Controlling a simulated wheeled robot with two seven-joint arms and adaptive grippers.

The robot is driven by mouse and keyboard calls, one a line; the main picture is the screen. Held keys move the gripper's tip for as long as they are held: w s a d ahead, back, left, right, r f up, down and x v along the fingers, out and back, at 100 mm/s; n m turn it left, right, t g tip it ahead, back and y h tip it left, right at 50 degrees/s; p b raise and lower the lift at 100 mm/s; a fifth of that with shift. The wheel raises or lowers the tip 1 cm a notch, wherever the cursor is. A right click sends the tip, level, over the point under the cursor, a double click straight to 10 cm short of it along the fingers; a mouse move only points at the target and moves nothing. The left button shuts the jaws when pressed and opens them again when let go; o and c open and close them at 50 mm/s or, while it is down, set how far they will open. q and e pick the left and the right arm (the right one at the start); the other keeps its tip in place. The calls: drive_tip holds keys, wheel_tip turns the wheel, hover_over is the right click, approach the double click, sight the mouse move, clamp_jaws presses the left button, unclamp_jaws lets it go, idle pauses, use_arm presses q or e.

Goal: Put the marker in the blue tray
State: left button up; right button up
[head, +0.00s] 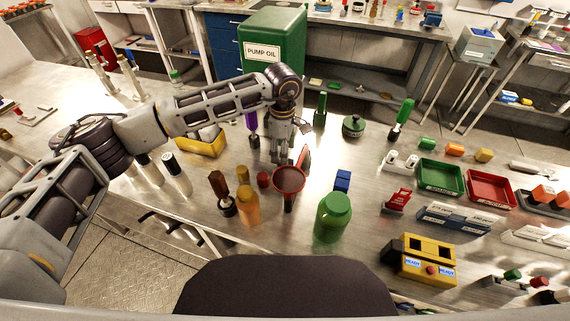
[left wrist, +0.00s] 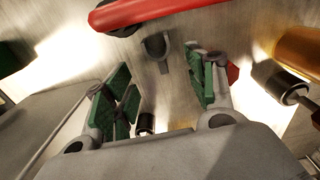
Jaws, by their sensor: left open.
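My left gripper (head: 280,158) points down over the middle of the table, behind the dark red funnel (head: 289,182). In the left wrist view its green-padded fingers (left wrist: 158,88) are apart, with nothing clasped between them. A slim red piece (head: 304,157) is just right of the gripper; a long red body (left wrist: 165,12) lies beyond the fingertips in the wrist view. I cannot tell for sure whether it is the marker. A low blue holder with white labels (head: 455,219) stands at the right and may be the blue tray. My right gripper is not in view.
A green jar (head: 333,217), an orange bottle (head: 249,206) and a brown-handled tool (head: 222,193) stand in front of the gripper. A small blue block (head: 343,180) lies right of the funnel. Green (head: 441,178) and red (head: 490,188) trays are at the right.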

use_arm(q)
drive_tip(key=shift+f, duration=0.15)
wheel_tip(320, 180, down, 4)
drive_tip(key=shift+s+d+f+p, duration=0.1)
drive_tip(key=shift+p, duration=0.35)
drive_tip(key=shift+f, duration=0.35)
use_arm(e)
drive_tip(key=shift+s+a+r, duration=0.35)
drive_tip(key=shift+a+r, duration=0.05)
use_arm(q)
drive_tip(key=c, duration=0.8)
drive_tip(key=shift+r, duration=0.1)
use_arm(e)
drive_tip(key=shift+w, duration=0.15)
